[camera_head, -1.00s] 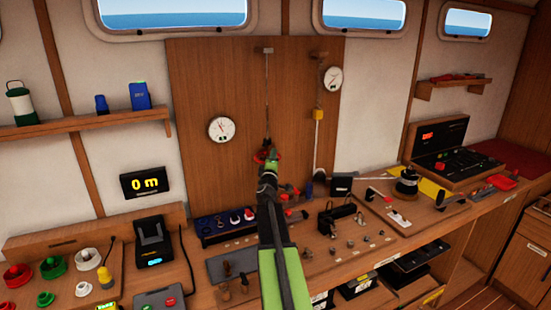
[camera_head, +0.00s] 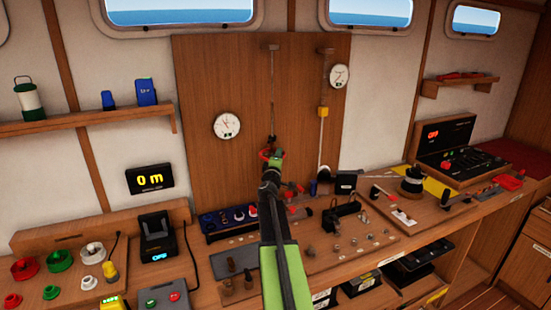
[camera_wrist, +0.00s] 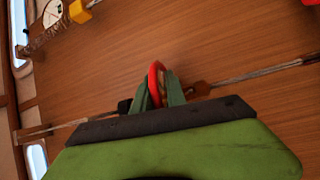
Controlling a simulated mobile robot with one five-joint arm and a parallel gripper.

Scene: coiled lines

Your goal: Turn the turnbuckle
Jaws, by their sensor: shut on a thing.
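The turnbuckle hangs in a thin wire line on the wooden panel. Its red ring-shaped part (camera_wrist: 155,84) shows between my green fingers in the wrist view. My gripper (camera_head: 271,156) is shut on this part, low on the panel's middle in the head view. In the wrist view, the wire (camera_wrist: 255,78) runs out to the right from a brown end fitting (camera_wrist: 199,89), and a dark fitting (camera_wrist: 124,106) sits on the left. My fingers and palm hide much of the turnbuckle's body. In the head view, the wire (camera_head: 273,85) rises to a bracket at the top.
A round gauge (camera_head: 227,125) is left of the wire. A second line with a yellow block (camera_head: 323,112) and another gauge (camera_head: 339,76) are to the right. The panel around my gripper is clear.

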